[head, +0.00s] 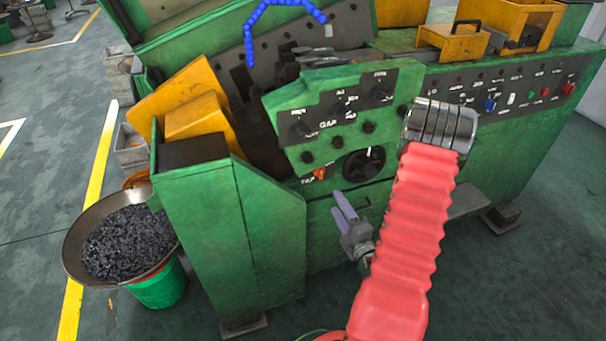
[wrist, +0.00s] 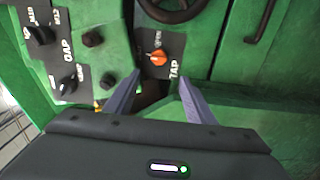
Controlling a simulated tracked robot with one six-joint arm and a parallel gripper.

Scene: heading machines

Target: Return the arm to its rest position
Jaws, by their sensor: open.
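My gripper (head: 346,212) is in front of the green heading machine (head: 270,215), below its dial panel, with its two lavender fingers pointing up and to the left. In the wrist view the fingers of my gripper (wrist: 158,90) are apart with nothing between them. The orange TAP knob (head: 319,173) is just above and left of the fingertips in the head view. In the wrist view the orange TAP knob (wrist: 158,57) lies beyond the gap between the fingers. My arm, in a red ribbed sleeve, is bent in front of the machine. I cannot tell whether the fingers touch the machine.
A black handwheel (head: 364,163) and the GAP dial panel (head: 345,105) are close above my gripper. A wide pan of dark small parts (head: 130,242) stands at the left on a green bucket (head: 160,287). Open floor (head: 520,280) lies at the right.

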